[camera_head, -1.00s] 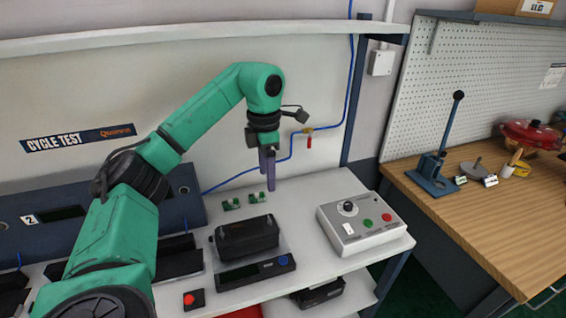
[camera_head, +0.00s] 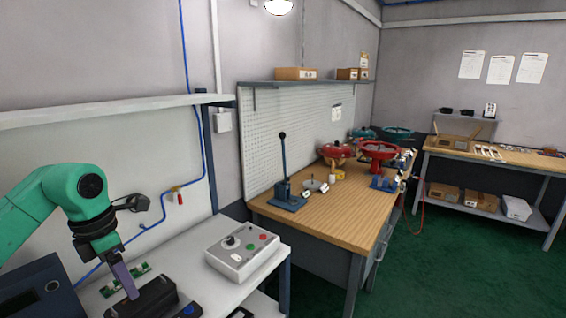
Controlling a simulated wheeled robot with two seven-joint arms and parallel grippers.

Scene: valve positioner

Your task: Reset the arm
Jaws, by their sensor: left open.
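My green left arm (camera_head: 78,192) comes in from the left and hangs over the white bench (camera_head: 190,262). My left gripper (camera_head: 126,284) points down with its grey-purple fingers, which overlap each other from this angle. It is open, and I see nothing held in it. Its fingertips show in front of the left end of a black box-shaped device (camera_head: 145,300); I cannot tell whether they touch it. Small green circuit boards (camera_head: 138,272) lie just behind. My right gripper is not in view.
A grey control box (camera_head: 242,252) with a knob and buttons sits at the bench's right. A wooden workbench (camera_head: 338,218) bears a lever press (camera_head: 287,190) and red valve parts (camera_head: 380,155). A far table (camera_head: 490,155) stands at right. Green floor between is clear.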

